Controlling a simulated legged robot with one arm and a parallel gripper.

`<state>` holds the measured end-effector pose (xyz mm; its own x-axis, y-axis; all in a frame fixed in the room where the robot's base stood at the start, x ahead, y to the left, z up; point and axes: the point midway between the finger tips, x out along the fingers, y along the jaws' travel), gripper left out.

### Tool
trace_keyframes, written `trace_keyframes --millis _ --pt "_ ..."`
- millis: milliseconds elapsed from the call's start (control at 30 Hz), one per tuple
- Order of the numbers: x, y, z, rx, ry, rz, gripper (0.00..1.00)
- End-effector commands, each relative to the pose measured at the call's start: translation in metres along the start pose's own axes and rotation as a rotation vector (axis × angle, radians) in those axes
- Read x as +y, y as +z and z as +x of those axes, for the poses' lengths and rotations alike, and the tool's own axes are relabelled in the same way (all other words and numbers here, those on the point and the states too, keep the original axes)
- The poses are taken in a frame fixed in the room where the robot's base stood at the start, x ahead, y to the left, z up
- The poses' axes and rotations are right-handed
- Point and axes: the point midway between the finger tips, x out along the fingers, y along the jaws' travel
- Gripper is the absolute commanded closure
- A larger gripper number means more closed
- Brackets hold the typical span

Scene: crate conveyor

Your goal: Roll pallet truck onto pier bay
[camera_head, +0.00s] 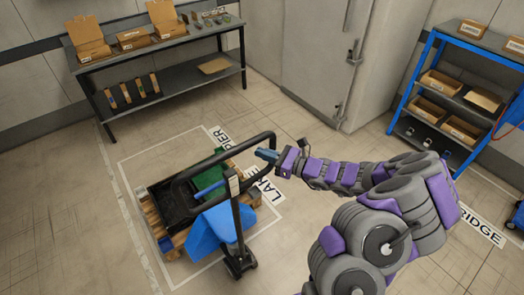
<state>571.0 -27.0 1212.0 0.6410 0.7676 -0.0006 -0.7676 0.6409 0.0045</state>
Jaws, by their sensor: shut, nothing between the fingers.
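The pallet truck (238,228) stands on the floor left of centre, with a dark upright post and a black looped handle (222,144). Its blue body (208,232) is in front of a wooden pallet (155,222) carrying a black crate (165,205). A green item lies behind the handle. My gripper (267,155), with blue fingers, is shut and empty at the right side of the handle loop; I cannot tell if it touches.
White floor lines (125,205) outline an area around the truck. A dark shelf table (160,50) with cardboard boxes stands behind left, a grey cabinet (315,60) behind, and a blue rack (420,75) at right. A label ending "IDGE" (483,227) lies right. Floor at left front is clear.

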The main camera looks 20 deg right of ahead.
Motion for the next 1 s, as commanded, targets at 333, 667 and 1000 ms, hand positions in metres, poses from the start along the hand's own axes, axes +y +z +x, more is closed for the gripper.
trace_keyframes --millis 333,667,1000 --pt "0.015 0.002 -0.028 0.002 -0.003 -0.001 1.00" --pt "0.029 0.003 -0.055 -0.002 -0.003 0.000 1.00" --pt "0.042 0.001 -0.078 0.000 -0.002 0.000 1.00"
